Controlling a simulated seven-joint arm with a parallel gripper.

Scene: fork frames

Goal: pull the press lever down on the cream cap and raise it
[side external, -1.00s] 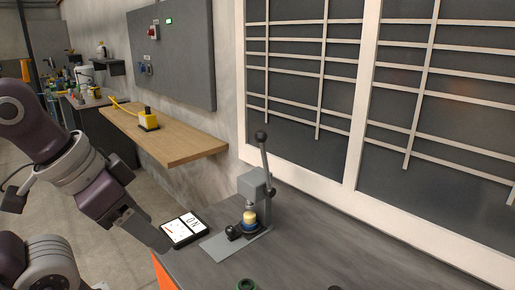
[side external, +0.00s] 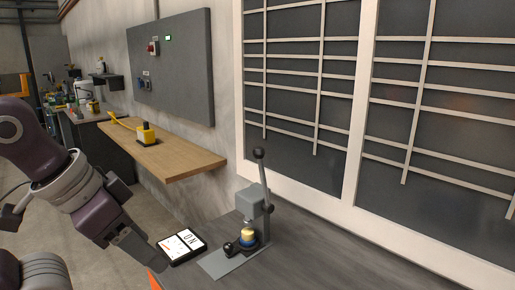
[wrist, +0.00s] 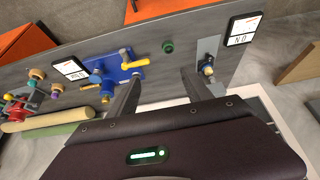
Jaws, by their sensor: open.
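The grey press (side external: 250,205) stands on a flat plate on the dark bench in the side view. Its lever with a black knob (side external: 258,154) points up, almost vertical. The cream cap (side external: 246,233) sits under the press head on a dark blue base. A black knob lies beside the cap. My gripper (side external: 145,258) is left of the press, apart from it, beside the display tablet. In the wrist view my gripper (wrist: 163,90) has its two fingers spread with nothing between them. The press (wrist: 208,62) shows there beyond the right finger; its lever is hard to make out.
A display tablet (side external: 182,245) lies left of the press. In the wrist view a blue device (wrist: 128,66) with yellow handles, a green ring (wrist: 167,46) and a second tablet (wrist: 72,68) are on the bench. A wooden shelf (side external: 175,160) juts from the wall. Bench right of the press is clear.

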